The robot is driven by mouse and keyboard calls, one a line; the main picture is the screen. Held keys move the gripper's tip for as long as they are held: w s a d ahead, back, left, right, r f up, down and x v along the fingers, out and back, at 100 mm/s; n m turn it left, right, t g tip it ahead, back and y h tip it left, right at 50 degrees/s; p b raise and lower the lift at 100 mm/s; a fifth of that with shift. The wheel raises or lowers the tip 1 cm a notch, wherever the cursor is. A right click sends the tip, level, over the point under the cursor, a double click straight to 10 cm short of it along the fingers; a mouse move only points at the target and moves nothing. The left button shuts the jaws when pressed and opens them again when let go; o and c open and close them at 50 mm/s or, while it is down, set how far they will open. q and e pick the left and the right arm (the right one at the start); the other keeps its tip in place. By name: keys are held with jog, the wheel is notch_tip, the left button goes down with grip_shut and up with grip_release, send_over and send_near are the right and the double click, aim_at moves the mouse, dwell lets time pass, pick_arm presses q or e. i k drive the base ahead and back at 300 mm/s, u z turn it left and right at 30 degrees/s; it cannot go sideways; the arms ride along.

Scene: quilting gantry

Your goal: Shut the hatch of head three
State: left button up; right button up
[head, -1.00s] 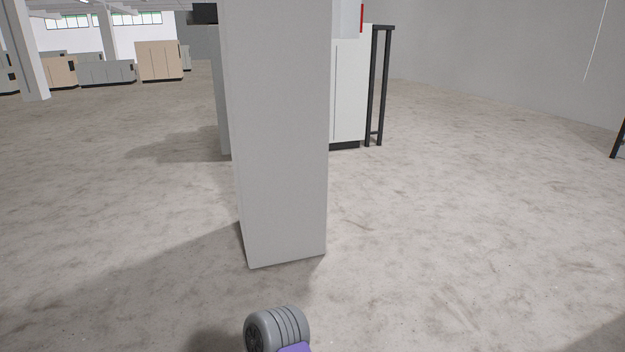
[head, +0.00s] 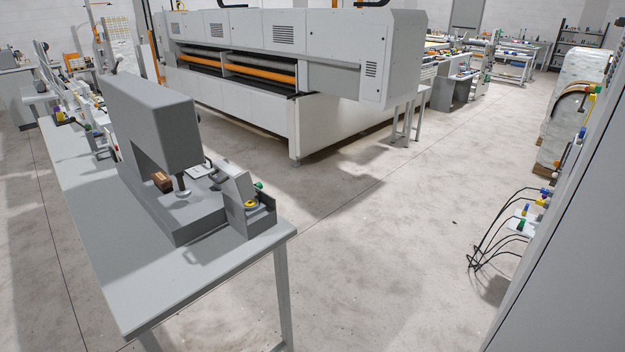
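I cannot pick out head three or its hatch in the head view. A large white machine (head: 335,42) with orange rollers (head: 262,72) behind a long front opening stands across the back; it may be the quilting gantry, but I cannot tell. Neither of my grippers shows in the head view.
A grey table (head: 222,268) on the left carries a grey press-like machine (head: 155,122) and a small grey box with a yellow button (head: 250,203). A grey panel (head: 575,245) fills the right edge, with black cables (head: 487,240) beside it. The middle floor is clear.

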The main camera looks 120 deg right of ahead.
aim_at(241, 189)
jog(key=z, duration=3.6)
jog(key=i, duration=1)
jog(key=z, duration=0.5)
jog(key=k, duration=0.7)
jog(key=u, duration=0.5)
